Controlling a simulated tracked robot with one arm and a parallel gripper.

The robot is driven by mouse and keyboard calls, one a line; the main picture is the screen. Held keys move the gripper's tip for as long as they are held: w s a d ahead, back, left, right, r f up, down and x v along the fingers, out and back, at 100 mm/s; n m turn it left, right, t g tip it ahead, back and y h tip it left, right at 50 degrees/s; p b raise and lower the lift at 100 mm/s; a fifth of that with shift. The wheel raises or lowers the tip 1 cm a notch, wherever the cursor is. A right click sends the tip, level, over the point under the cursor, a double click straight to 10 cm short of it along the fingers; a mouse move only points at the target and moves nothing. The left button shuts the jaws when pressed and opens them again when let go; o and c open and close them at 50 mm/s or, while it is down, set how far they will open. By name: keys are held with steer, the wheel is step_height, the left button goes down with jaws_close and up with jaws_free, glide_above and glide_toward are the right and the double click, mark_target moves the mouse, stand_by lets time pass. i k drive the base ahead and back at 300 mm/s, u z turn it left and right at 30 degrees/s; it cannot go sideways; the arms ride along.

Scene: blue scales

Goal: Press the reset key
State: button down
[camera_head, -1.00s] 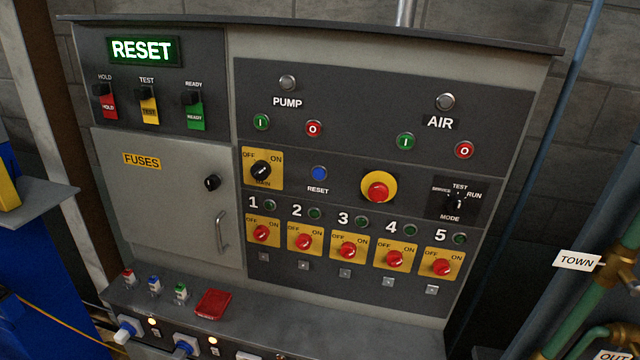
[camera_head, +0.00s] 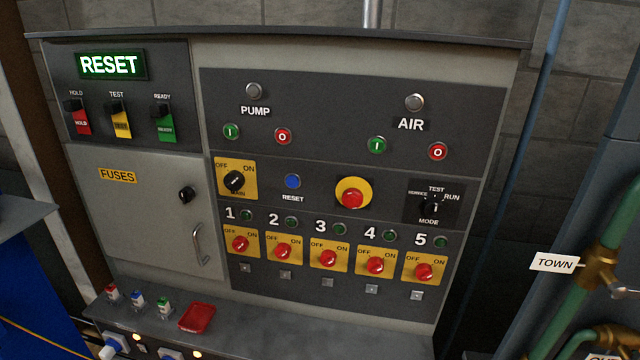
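The reset key is a round blue button (camera_head: 292,181) with the label RESET under it. It sits in the middle row of the grey control panel (camera_head: 330,100), between the yellow main switch (camera_head: 236,180) and the red mushroom button on a yellow disc (camera_head: 353,193). A display (camera_head: 111,65) at the panel's upper left shows RESET in lit green-white letters. My gripper is not in the picture, and nothing covers the blue button.
Several red rotary switches (camera_head: 328,258) line up below the blue button. Green and red pump and air buttons (camera_head: 283,136) are above it. A ledge (camera_head: 290,325) with a red cover (camera_head: 197,317) juts out below. Green pipes (camera_head: 600,240) stand at the right.

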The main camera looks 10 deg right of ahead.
mark_target(293, 181)
steer(key=z, duration=0.05)
steer(key=i, duration=1)
steer(key=u, duration=0.05)
